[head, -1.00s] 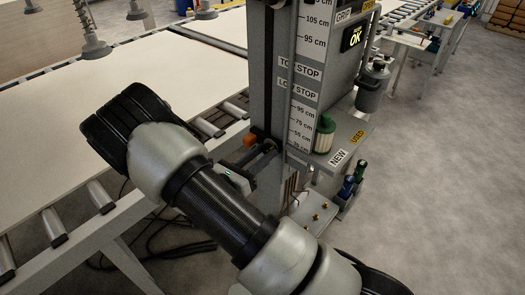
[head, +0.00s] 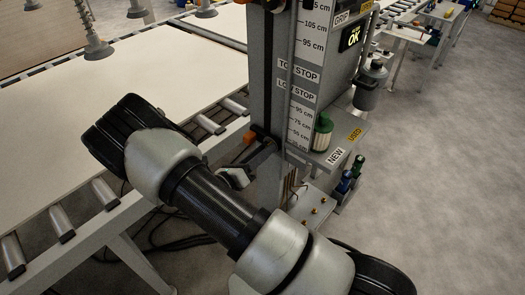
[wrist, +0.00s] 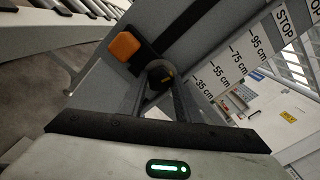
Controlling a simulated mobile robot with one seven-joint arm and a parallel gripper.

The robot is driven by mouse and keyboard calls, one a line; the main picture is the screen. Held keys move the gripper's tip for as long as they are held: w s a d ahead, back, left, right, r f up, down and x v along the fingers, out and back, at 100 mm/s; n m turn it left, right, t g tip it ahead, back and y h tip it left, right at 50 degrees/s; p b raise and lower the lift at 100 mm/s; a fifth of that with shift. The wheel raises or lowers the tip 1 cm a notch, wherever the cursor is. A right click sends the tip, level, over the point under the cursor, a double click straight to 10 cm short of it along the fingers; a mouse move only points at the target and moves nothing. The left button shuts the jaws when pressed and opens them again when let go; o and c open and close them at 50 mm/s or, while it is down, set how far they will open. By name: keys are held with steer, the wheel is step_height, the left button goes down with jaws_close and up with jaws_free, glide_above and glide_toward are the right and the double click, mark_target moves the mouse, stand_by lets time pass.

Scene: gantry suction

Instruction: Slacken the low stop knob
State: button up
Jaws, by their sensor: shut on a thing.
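The low stop knob (wrist: 157,71) is a dark round knob with a small yellowish mark, seen in the wrist view at the far end of my fingers. My gripper (wrist: 160,88) is shut on it, with one finger on each side. In the head view my gripper (head: 266,151) reaches the column low down, below the LOW STOP label (head: 296,90). The knob cannot be made out there. An orange block (wrist: 124,46) sits beside the knob on the dark rail; it also shows in the head view (head: 249,138).
A grey column (head: 262,75) carries a cm scale (head: 302,120). A shelf (head: 347,140) at its right holds a green and white filter (head: 322,132). A roller table (head: 150,75) with a pale sheet lies to the left. The floor at right (head: 440,190) is clear.

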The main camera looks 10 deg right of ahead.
steer(key=o, duration=1.1)
steer(key=shift+c, duration=0.2)
steer(key=shift+a, duration=0.1)
steer(key=v, duration=1.7)
steer(key=shift+s, duration=0.15)
steer(key=shift+a, duration=0.1)
